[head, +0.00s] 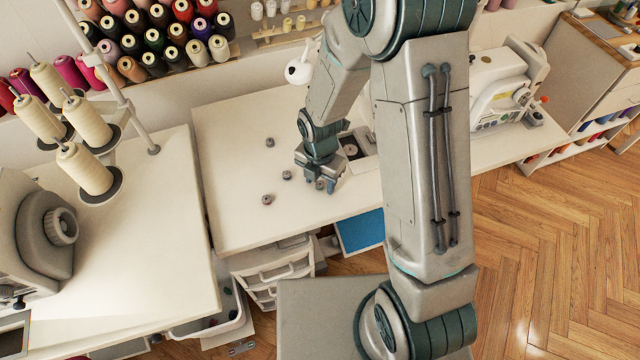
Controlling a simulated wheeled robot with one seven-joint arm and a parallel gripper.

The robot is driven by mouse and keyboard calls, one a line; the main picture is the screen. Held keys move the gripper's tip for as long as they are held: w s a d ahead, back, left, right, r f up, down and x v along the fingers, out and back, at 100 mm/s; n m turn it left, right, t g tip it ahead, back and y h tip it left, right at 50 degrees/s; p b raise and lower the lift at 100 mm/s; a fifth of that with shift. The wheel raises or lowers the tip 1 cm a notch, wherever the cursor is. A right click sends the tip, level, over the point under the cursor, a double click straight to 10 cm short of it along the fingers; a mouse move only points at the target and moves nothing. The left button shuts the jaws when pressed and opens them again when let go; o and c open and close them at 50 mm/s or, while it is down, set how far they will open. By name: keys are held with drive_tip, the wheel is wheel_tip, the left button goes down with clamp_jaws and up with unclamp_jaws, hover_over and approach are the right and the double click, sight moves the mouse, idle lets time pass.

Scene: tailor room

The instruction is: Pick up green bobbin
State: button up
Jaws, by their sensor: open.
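My gripper (320,184) points down low over the white table (235,215), near its front edge. Its jaws are open. Three small dark bobbins lie apart on the table to its left: a far bobbin (269,142), a middle bobbin (286,175) closest to the gripper, and a near bobbin (267,199). They are too small for me to tell which is green. The gripper hides the spot beneath it, and I cannot tell whether a bobbin lies between the fingers.
A white sewing machine (500,85) stands right of my arm, and a small white lamp (298,72) behind the gripper. Cream thread cones (84,168) stand on the left table. Spool racks line the wall. The table's left part is mostly clear.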

clamp_jaws()
